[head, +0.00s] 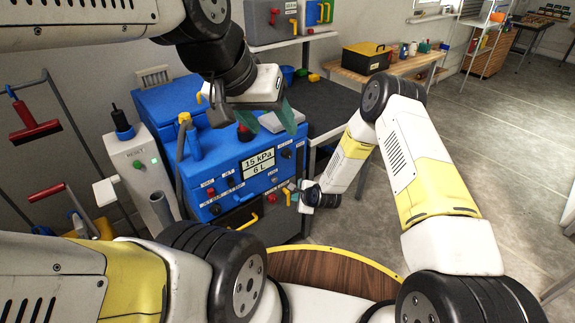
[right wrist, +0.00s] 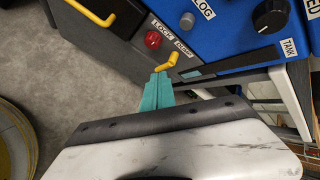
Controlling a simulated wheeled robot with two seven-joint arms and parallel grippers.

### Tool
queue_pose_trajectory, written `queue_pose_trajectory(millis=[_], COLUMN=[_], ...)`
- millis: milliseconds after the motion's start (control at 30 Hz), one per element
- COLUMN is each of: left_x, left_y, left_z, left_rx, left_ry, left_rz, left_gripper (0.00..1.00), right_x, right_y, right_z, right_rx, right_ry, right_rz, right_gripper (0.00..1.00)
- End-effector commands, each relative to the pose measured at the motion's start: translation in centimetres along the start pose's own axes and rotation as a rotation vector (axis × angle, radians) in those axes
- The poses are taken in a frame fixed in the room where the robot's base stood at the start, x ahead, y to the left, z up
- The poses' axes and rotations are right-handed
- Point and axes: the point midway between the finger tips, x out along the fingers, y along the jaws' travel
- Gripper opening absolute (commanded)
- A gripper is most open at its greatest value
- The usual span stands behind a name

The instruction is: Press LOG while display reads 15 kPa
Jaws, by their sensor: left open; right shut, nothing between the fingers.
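The blue machine (head: 235,165) stands in the middle of the head view. Its display (head: 258,161) reads 15 kPa above 6 L. My left gripper (head: 252,119) is open and empty above the machine top.
A red knob (right wrist: 153,40) and a black knob (right wrist: 270,14) flank the button. A pale cabinet labelled RESET (head: 140,165) stands left of the machine. A bench with a toolbox (head: 367,57) is behind. The floor to the right (head: 490,150) is open.

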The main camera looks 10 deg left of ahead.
Motion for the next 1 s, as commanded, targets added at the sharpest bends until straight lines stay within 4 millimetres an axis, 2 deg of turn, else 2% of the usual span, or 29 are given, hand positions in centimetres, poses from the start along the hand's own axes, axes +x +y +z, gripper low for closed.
queue_pose_trajectory(millis=[267, 700, 1000], left_x=[0.0, 0.0, 0.0], left_y=[0.0, 0.0, 0.0], left_z=[0.0, 0.0, 0.0], left_rx=[0.000, 0.000, 0.000], left_ry=[0.000, 0.000, 0.000], left_rz=[0.000, 0.000, 0.000], left_gripper=[0.57, 0.57, 0.57], right_x=[1.0, 5.1, 6.1], right_y=[-0.8, -3.7, -4.5], right_z=[0.8, 3.6, 4.4], right_rx=[-0.003, -0.001, 0.000], right_ry=[-0.001, 0.001, 0.001], right_rz=[-0.001, 0.000, 0.000], right_gripper=[0.00, 0.00, 0.00])
